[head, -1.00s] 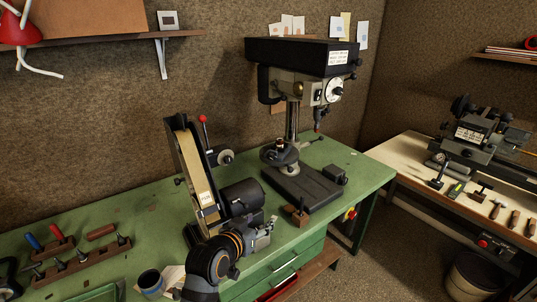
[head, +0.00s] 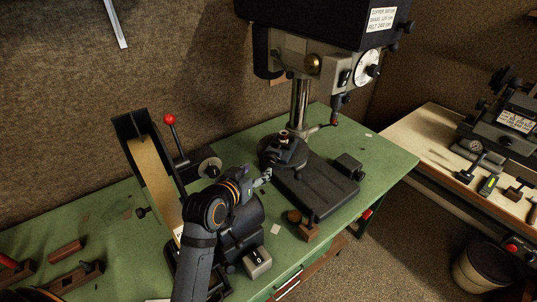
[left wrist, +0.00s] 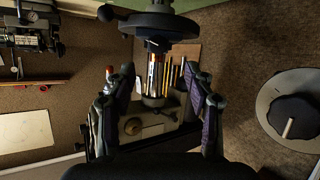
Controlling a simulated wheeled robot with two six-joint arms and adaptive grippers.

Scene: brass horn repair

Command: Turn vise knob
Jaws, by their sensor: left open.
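The drill press stands at the middle back of the green bench, with a dark round table (head: 272,158) on its column. A small dark knob-like piece (head: 284,136) sits on top of that table; I cannot tell for sure whether it is the vise knob. My left gripper (head: 266,177) is just left of and below the round table, small in the head view. In the left wrist view my left gripper (left wrist: 158,75) is open and empty, its fingers framing the column behind. The round table (left wrist: 158,28) and a black ball knob (left wrist: 106,13) show above the fingertips. My right gripper is out of view.
The belt grinder (head: 150,165) with a red-tipped lever stands left of my arm. The right part of the green bench (head: 385,160) is free.

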